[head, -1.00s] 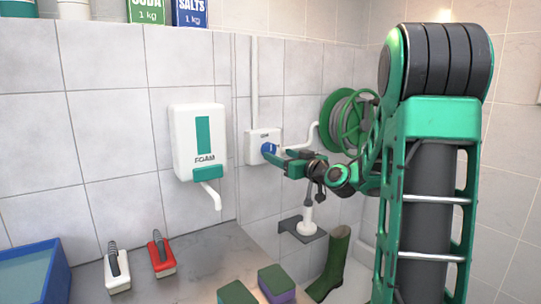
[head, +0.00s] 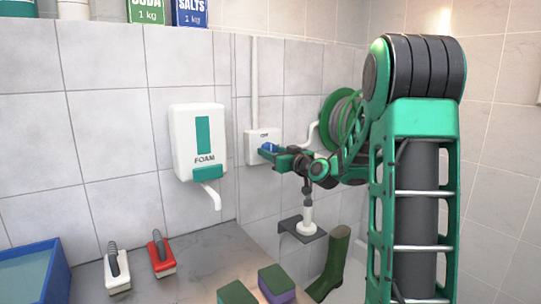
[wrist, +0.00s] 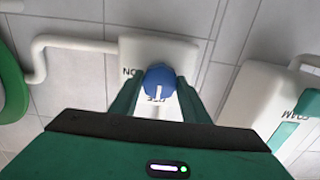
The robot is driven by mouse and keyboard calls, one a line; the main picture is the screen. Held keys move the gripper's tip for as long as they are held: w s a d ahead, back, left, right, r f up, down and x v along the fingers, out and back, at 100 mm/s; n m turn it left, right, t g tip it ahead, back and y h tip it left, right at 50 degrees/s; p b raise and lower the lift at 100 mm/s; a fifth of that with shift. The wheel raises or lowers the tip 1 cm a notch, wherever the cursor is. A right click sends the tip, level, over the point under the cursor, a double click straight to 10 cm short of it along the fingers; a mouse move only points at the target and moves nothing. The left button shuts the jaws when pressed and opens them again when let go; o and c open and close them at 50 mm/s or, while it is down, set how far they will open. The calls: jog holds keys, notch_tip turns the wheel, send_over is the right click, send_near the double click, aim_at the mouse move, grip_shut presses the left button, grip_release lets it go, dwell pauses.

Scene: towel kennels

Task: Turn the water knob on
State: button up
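The water knob (head: 269,147) is blue and sits on a white wall box (head: 255,150) left of the hose reel. In the wrist view the blue knob (wrist: 159,80) has a white pointer mark aimed at the upside-down "OFF" label. The "ON" label is at the left of the box (wrist: 187,50). My gripper (wrist: 158,86) is open, with one green finger on each side of the knob. A narrow gap seems to show on both sides; contact cannot be told. In the head view my gripper (head: 272,154) is at the box and partly covers the knob.
A green hose reel (head: 342,122) hangs right of the box, joined by a white pipe. A foam dispenser (head: 200,143) is on the wall to the left. Below are a counter (head: 205,250) with brushes and sponges, a small dark shelf (head: 303,229) and a green boot (head: 333,262).

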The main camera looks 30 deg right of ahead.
jog(key=shift+o, duration=0.2)
jog(key=shift+m, duration=0.3)
jog(key=shift+f+m, duration=0.15)
jog(key=shift+m, duration=8.55)
jog(key=shift+d, duration=0.1)
jog(key=o, duration=1)
